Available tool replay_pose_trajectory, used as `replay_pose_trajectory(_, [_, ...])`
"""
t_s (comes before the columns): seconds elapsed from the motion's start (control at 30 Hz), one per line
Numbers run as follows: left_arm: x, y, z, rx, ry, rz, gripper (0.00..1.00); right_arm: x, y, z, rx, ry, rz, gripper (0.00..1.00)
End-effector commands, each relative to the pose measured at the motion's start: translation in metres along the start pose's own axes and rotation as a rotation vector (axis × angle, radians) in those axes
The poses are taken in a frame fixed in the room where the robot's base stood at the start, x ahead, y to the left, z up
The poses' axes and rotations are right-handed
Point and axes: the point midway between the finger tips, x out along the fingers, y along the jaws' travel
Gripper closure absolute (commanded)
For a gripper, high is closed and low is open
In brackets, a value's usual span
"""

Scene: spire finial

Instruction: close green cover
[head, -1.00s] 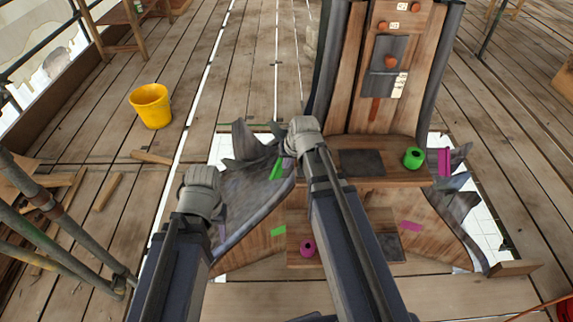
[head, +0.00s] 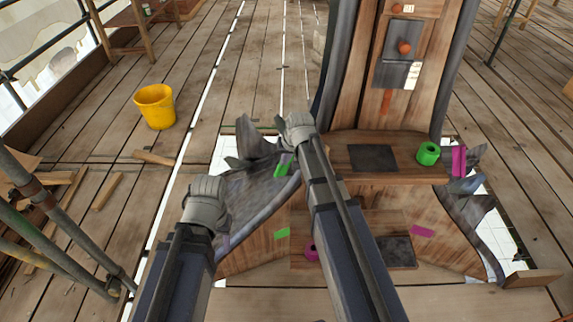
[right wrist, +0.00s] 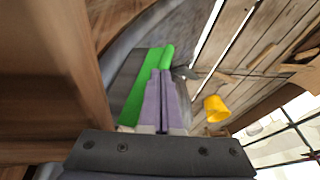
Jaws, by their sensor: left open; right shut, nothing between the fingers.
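A bright green strip (head: 283,166), which looks like the green cover or its edge, shows on the dark curved side of the wooden spire, just below my right gripper (head: 298,132). In the right wrist view the green strip (right wrist: 140,92) runs along a grey panel, with a green rounded end (right wrist: 167,57) beyond it. The purple fingers of my right gripper (right wrist: 161,78) are shut and empty, right beside the green; I cannot tell whether they touch it. My left gripper (head: 205,198) is open, lower left of the spire; its fingertips are mostly hidden.
The wooden spire (head: 350,100) has a ledge (head: 330,147) bearing a green ring (head: 428,153). A magenta ring (head: 311,252) sits below, partly behind my right arm. A yellow bucket (head: 155,106) stands left.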

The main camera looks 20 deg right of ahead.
Motion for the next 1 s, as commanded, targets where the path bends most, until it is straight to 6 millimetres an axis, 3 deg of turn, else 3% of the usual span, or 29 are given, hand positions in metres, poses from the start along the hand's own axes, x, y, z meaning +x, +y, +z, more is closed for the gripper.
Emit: replay_pose_trajectory(1.0, [-0.005,-0.001,0.0,0.0,0.0,0.0,0.5,0.004,-0.008,-0.012,0.125,-0.029,0.062,1.0])
